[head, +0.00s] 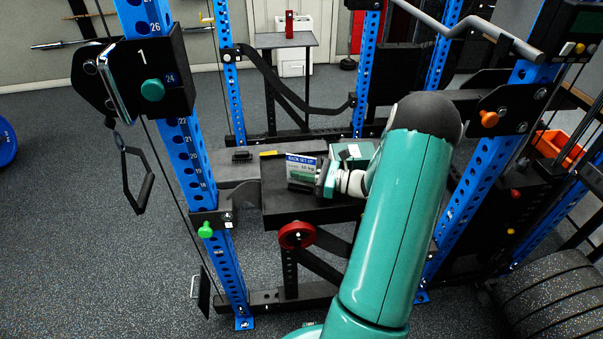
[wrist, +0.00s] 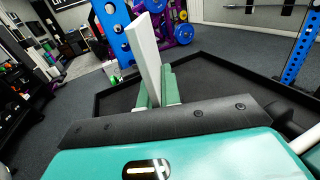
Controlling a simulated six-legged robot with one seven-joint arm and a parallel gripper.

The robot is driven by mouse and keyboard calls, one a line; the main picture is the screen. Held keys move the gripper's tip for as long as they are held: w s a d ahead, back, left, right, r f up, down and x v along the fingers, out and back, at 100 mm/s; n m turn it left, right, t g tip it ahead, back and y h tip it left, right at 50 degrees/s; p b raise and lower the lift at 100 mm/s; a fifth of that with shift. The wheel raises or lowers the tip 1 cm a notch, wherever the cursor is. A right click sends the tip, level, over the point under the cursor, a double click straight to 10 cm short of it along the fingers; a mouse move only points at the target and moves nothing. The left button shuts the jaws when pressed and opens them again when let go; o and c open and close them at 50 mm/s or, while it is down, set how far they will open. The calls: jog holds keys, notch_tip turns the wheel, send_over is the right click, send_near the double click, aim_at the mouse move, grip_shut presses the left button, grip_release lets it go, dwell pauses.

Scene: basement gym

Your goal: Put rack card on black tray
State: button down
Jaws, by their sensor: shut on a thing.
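The rack card (head: 302,170) is a small upright panel with a blue header reading "RACK SET-UP" and a pale green lower part. My gripper (head: 323,178) is shut on its right side in the head view. In the wrist view the card (wrist: 146,52) shows nearly edge-on as a pale slab between the green fingers (wrist: 155,88). The black tray (head: 285,211) lies under the card and gripper, between the blue rack posts. Its raised dark rim (wrist: 236,66) also shows in the wrist view. I cannot tell whether the card touches the tray floor.
Blue rack posts (head: 196,160) stand left and right of the tray. A black brush-like item (head: 241,156) and a yellow item (head: 269,153) lie behind it on a grey surface. A bar (head: 470,30) crosses the upper right.

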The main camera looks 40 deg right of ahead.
jog(key=shift+s, duration=0.1)
jog(key=shift+f, duration=0.15)
jog(key=c, duration=1.6)
grip_release()
jog(key=shift+d+r, duration=0.1)
jog(key=shift+r, duration=0.15)
jog(key=v, duration=1.1)
jog(key=shift+s+d+f, duration=0.1)
jog(key=shift+s+d, duration=0.15)
jog(key=shift+s, duration=0.1)
